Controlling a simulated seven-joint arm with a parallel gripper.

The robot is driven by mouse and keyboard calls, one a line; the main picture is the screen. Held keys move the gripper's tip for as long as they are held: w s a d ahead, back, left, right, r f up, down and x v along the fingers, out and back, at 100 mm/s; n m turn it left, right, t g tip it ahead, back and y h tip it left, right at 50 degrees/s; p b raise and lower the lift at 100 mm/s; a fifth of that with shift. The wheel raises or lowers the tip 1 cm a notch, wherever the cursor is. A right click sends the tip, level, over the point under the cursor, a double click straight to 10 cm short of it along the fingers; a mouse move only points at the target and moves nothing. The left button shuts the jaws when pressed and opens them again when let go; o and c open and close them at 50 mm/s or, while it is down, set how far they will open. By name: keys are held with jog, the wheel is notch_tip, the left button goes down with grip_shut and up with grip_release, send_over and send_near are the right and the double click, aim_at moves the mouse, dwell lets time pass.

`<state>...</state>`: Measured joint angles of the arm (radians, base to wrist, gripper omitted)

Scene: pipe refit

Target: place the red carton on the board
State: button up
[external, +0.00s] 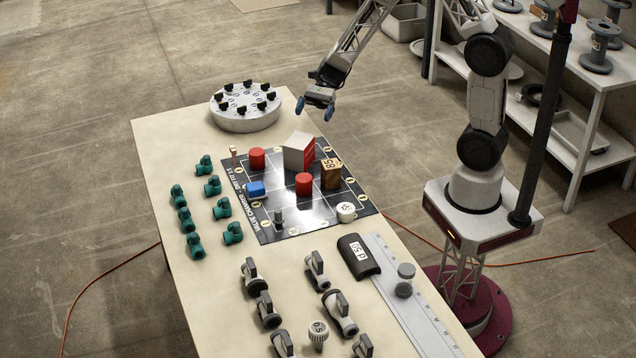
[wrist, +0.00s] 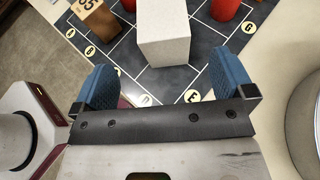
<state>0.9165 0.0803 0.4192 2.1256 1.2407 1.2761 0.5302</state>
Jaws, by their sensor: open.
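The red carton (external: 308,152) is a box with a pale side and a red side. It stands on the far part of the dark gridded board (external: 312,211), turned at an angle to its grid. In the wrist view the carton (wrist: 163,35) shows only pale faces and lies just beyond the fingers; its red side is hidden there. My gripper (external: 315,108) is open and empty, above and behind the carton in the external view. Its blue fingertips (wrist: 160,82) are wide apart in the wrist view, with bare board visible between them.
Red cylinders (external: 303,184), a blue block (external: 256,189), a wooden numbered block (external: 331,175) and a white round piece (external: 346,211) stand on the board. A grey flange (external: 245,122) sits at the table's far end. Green valves (external: 222,208) line the left; dark valves (external: 340,313) stand in front.

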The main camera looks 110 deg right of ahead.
jog(key=s+a+r+n+g+h, duration=0.15)
jog(key=a+r+n+g, duration=0.35)
jog(key=a, duration=0.6)
jog(key=s+a+r+n+g, duration=0.25)
jog(key=a+r+n, duration=0.35)
jog(key=a, duration=0.4)
jog(key=s+a+r+n+h, duration=0.8)
jog(key=s+a+n, duration=0.5)
jog(key=n, duration=0.2)
jog(key=shift+s+a+r+n+t, duration=0.15)
jog(key=shift+r+n+t, duration=0.15)
jog(key=shift+t, duration=0.05)
